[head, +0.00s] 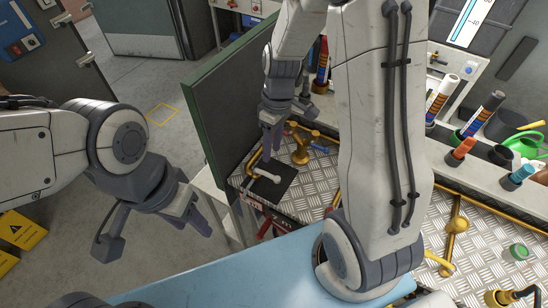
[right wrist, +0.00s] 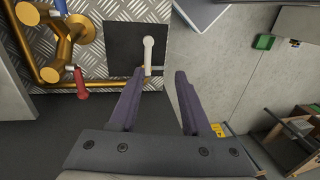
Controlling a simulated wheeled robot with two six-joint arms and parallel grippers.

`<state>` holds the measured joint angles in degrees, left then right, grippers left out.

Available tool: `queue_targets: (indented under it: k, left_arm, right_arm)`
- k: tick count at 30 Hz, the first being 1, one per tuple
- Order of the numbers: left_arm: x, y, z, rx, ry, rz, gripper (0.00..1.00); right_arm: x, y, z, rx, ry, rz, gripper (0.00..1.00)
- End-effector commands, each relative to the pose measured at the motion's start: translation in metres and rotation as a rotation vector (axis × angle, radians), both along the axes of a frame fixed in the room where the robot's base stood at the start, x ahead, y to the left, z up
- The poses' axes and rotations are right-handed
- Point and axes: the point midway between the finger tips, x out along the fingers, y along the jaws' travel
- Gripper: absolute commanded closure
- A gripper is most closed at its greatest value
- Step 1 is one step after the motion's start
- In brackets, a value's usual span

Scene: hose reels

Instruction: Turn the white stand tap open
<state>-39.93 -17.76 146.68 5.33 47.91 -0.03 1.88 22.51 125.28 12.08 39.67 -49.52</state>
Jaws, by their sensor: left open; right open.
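The white stand tap (head: 264,175) shows as a small white lever over a dark square plate (head: 283,187), on the metal tread-plate bench. In the right wrist view the white lever (right wrist: 148,54) points down the picture, with its lower end close to my left-hand fingertip. My right gripper (right wrist: 160,74) is open and empty, with the lever just ahead and left of the gap's middle. I cannot tell if it touches the finger. In the head view the right gripper (head: 285,133) is above the bench beside the tap. My left gripper (head: 155,228) is open and empty, left of the bench.
Brass pipework (head: 300,150) stands behind the tap, and a red handle (right wrist: 80,84) shows left of it in the wrist view. A green-edged dark panel (head: 225,100) rises along the bench's left side. A blue tabletop (head: 265,270) lies in front. Bottles line the right ledge.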

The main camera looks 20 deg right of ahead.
Motion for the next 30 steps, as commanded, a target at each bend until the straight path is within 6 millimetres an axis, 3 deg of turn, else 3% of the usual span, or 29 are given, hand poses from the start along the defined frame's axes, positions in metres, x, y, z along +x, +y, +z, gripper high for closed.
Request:
queue_targets:
  k: [3, 6, 21, 30]
  left_arm:
    - [0.000, 0.000, 0.006, 0.000, 0.000, 0.000, 0.50]
    - [0.000, 0.000, 0.008, 0.000, 0.000, 0.000, 0.50]
    - [0.000, 0.000, 0.022, 0.000, 0.000, -0.003, 0.50]
    - [0.000, 0.000, 0.023, 0.000, 0.000, -0.003, 0.50]
  right_arm:
    - [0.008, -0.021, -0.010, 0.014, 0.008, -0.001, 0.52]
    - [0.009, -0.025, -0.019, 0.018, 0.010, 0.002, 0.52]
    - [-0.003, -0.014, -0.100, 0.018, 0.011, 0.001, 0.52]
    - [-0.004, -0.011, -0.116, 0.017, 0.006, 0.001, 0.52]
